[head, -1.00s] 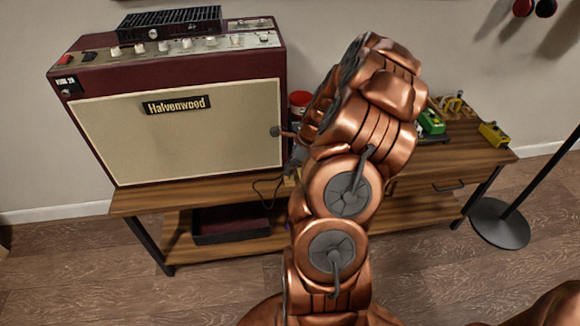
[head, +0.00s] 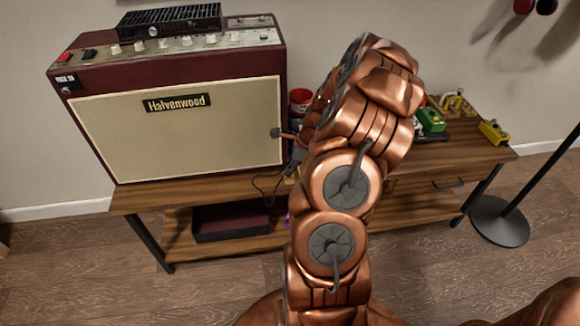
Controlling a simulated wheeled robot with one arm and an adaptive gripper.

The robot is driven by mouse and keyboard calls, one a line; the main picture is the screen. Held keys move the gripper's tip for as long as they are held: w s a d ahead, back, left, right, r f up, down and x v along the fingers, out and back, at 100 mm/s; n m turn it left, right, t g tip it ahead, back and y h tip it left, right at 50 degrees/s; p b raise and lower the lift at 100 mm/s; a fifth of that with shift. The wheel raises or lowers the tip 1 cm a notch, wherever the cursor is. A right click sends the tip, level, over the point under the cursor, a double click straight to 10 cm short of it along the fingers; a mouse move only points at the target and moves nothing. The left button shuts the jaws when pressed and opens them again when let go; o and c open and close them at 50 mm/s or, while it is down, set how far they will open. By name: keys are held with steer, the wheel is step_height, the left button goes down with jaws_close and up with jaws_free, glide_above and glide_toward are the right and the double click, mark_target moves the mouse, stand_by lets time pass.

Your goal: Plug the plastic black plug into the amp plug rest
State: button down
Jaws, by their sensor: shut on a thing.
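The maroon and cream amp (head: 185,140) stands on the left of the wooden bench. My copper arm rises in front of the bench and hides much of the space right of the amp. Only a dark grey part of my gripper (head: 295,159) shows, just right of the amp's lower right side. It is shut, and its fingertips are mostly hidden. A thin black cable (head: 262,191) loops down from there over the bench edge. The black plug itself cannot be made out. I cannot pick out the amp plug rest.
The wooden bench (head: 160,196) has a lower shelf with a dark open box (head: 232,225). A red can (head: 301,99) stands behind my arm. A green pedal (head: 431,121) and a yellow pedal (head: 493,132) lie at the right. A black stand base (head: 499,222) is on the floor.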

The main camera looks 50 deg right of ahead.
steer(key=shift+f, duration=0.4)
stand_by(0.3)
steer(key=c, duration=1.1)
jaws_free()
steer(key=o, duration=0.4)
steer(key=shift+r, duration=0.15)
steer(key=shift+r+p, duration=2.55)
steer(key=shift+r, duration=1.4)
